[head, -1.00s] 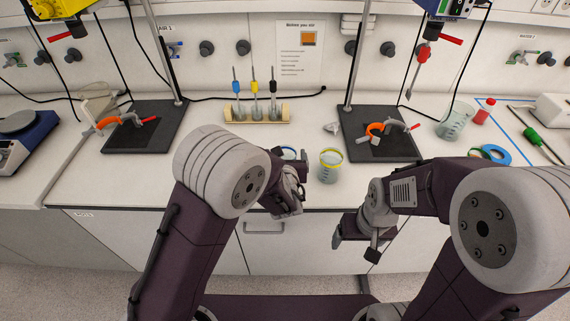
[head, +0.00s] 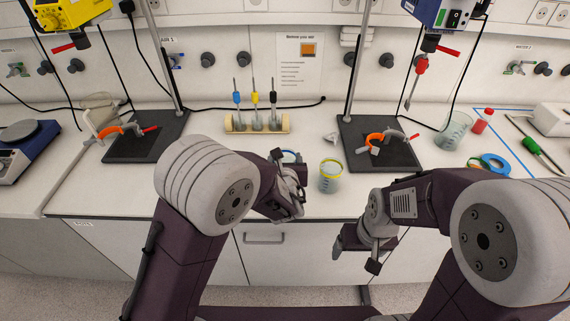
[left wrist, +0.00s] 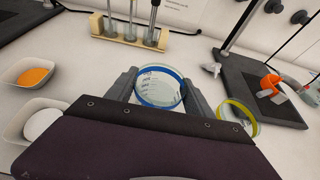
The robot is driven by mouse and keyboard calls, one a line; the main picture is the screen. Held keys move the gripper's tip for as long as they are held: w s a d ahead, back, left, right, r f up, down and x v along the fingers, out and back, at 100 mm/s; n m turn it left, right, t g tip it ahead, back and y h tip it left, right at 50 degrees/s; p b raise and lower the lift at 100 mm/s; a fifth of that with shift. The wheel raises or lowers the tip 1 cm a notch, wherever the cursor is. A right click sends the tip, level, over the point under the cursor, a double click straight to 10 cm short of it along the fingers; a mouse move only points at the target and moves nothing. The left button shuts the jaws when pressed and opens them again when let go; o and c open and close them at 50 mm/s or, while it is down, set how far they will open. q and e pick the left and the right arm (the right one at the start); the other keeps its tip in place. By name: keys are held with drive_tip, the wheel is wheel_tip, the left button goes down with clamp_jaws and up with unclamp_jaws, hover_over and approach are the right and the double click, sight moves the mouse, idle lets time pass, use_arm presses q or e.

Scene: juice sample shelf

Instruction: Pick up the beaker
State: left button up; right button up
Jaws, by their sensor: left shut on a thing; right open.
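A clear beaker with a blue rim (left wrist: 148,98) stands between the fingers of my left gripper (left wrist: 160,91) in the left wrist view. The gripper is shut on its sides. In the head view only part of this beaker's rim (head: 290,153) shows behind my left gripper (head: 293,180). A second clear beaker with a yellow rim (head: 330,178) stands on the bench just right of my left gripper. My right gripper (head: 355,256) is open and empty, low in front of the bench edge. I cannot tell whether the blue-rimmed beaker still touches the bench.
A wooden rack (head: 257,124) with several tubes stands behind. A black stand base (head: 400,154) holding an orange clamp is to the right, another (head: 150,142) to the left. A larger beaker (head: 454,130) is far right. Two white bowls (left wrist: 33,82) sit left in the wrist view.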

use_arm(q)
wheel_tip(320, 180, up, 7)
drive_tip(key=shift+p, duration=0.45)
drive_tip(key=shift+r, duration=0.15)
idle(0.4)
